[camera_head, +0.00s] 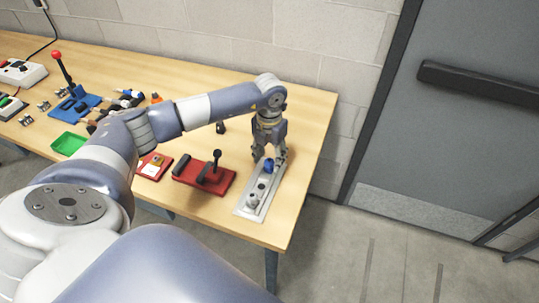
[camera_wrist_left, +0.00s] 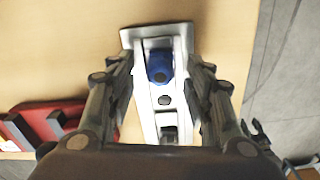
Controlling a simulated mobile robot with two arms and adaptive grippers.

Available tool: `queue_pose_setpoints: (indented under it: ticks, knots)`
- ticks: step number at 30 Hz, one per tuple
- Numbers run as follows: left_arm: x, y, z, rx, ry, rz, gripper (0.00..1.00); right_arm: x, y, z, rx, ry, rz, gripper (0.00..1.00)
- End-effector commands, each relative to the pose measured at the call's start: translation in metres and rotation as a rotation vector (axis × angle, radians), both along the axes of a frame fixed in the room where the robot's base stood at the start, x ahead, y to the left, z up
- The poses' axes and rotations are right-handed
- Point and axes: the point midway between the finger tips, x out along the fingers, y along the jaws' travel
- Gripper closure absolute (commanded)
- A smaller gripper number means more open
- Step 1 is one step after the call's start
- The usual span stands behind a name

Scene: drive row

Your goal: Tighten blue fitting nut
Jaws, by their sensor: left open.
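The blue fitting nut (camera_head: 268,165) sits on a long light-grey metal plate (camera_head: 246,211) near the right end of the wooden table. In the left wrist view the blue nut (camera_wrist_left: 159,66) lies between and beyond the fingers, near the far end of the plate (camera_wrist_left: 148,128). My left gripper (camera_head: 269,157) points down over the nut. Its fingers stand apart on either side, with visible gaps to the nut in the wrist view (camera_wrist_left: 163,80). Whether the fingertips are level with the nut is hard to tell. My right gripper is out of view.
A red base with a black lever (camera_head: 203,178) stands just left of the plate. A green tray (camera_head: 68,143), a blue base with a red-knobbed lever (camera_head: 75,105) and small tools lie farther left. The table's right edge is close to the plate.

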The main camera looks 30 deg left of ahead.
Motion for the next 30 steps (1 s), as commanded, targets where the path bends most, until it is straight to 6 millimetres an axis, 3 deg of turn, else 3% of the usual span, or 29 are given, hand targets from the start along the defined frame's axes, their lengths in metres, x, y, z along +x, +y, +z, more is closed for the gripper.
queue_pose_setpoints:
  ticks: [4,11,17,23,30]
  knots:
    - [0.0,0.0,-0.007,0.001,0.001,-0.001,0.53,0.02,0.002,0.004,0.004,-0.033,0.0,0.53]
    - [0.0,0.0,-0.007,0.001,0.0,-0.001,0.53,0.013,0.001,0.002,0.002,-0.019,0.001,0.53]
    - [0.0,0.0,-0.007,0.0,0.0,-0.001,0.98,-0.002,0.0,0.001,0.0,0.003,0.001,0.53]
    - [0.0,0.0,-0.009,0.0,-0.001,-0.02,0.99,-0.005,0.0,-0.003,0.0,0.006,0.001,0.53]
    - [0.001,0.0,-0.011,0.0,-0.005,-0.202,0.99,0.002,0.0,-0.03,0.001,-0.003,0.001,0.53]
